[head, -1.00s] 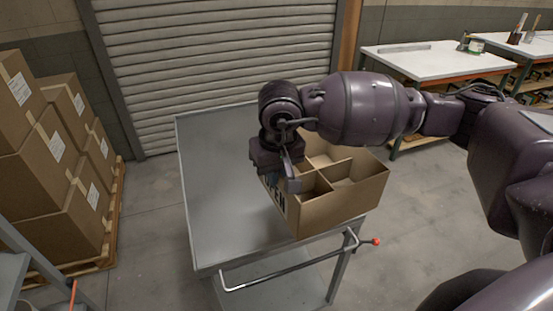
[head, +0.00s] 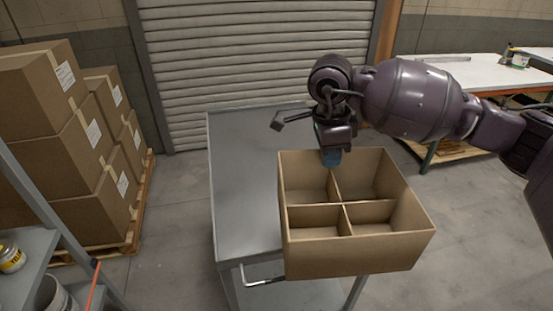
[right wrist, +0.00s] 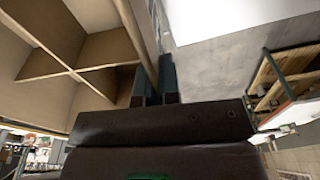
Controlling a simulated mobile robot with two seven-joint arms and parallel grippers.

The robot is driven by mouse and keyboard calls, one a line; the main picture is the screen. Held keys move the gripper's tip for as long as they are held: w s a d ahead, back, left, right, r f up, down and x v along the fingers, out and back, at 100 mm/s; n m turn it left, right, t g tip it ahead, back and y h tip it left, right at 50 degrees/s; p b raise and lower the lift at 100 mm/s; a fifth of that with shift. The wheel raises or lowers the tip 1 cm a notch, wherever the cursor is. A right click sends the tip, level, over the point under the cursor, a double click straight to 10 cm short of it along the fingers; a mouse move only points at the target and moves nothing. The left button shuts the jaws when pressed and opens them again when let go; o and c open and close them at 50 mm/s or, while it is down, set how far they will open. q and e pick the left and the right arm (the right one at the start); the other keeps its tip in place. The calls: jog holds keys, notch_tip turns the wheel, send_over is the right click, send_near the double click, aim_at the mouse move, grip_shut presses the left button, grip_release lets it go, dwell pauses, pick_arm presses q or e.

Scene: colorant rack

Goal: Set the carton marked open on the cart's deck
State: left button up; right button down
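The carton (head: 360,255) is a brown open-topped box with crossed dividers making four-sided compartments. It is at the cart's right front, covering part of the deck's front edge. I cannot tell if it touches the deck. No marking shows on its visible faces now. My right gripper (head: 331,158) is at the carton's far wall, one bluish finger inside. In the right wrist view the gripper (right wrist: 155,88) has a finger on each side of the carton's wall (right wrist: 132,30), shut on it. The cart's grey deck (head: 240,180) is bare at left. My left gripper is not in view.
Stacked boxes (head: 60,160) stand on a pallet at left. A shelf (head: 30,255) with cans is at the near left. A rolling shutter (head: 230,60) is behind the cart. White-topped benches (head: 480,72) stand at the back right.

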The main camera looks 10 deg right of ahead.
jog(key=w+r+m+y+b, duration=0.1)
jog(key=w+m+b, duration=0.15)
jog(key=m, duration=1.45)
jog(key=w+r+m+y+b, duration=0.1)
jog(key=w+m+y+b, duration=0.15)
jog(key=m, duration=1.45)
jog(key=shift+h, duration=0.35)
jog(key=f, duration=0.6)
jog(key=f+b, duration=0.1)
jog(key=f, duration=1.3)
jog(key=shift+w+d+f, duration=0.2)
jog(key=shift+w+d, duration=0.1)
jog(key=shift+w, duration=0.05)
jog(key=c, duration=1.3)
grip_release()
jog(key=shift+c, duration=0.2)
